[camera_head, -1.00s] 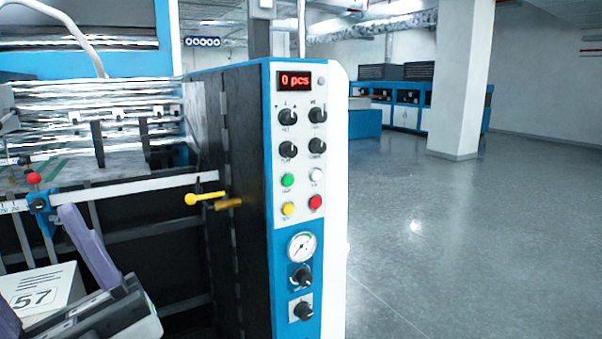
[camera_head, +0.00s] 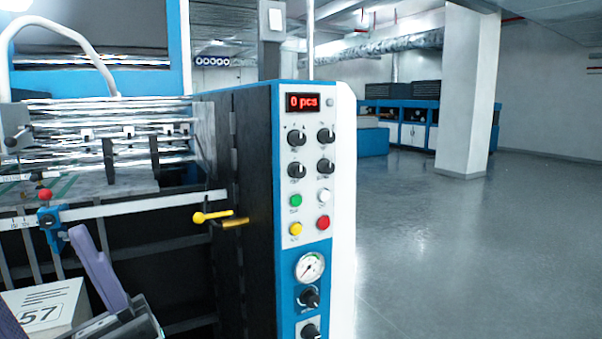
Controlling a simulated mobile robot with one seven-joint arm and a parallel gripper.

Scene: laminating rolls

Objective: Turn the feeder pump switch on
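The control panel (camera_head: 264,262) is the blue and white front of the machine, right of centre. It has four black rotary knobs in two rows, among them the upper left knob (camera_head: 296,137) and upper right knob (camera_head: 326,135). Below the gauge (camera_head: 310,267) are two more knobs, the upper one (camera_head: 310,298) and the lower one (camera_head: 309,331), which is cut by the frame edge. The labels are too small to read, so I cannot tell which is the feeder pump switch.
The panel also carries a red "0 pcs" display (camera_head: 303,102) and green, white, yellow and red buttons. A yellow-handled lever (camera_head: 212,216) sticks out left of it. A white block marked 57 (camera_head: 62,300) is near my gripper. Open floor (camera_head: 440,260) lies to the right.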

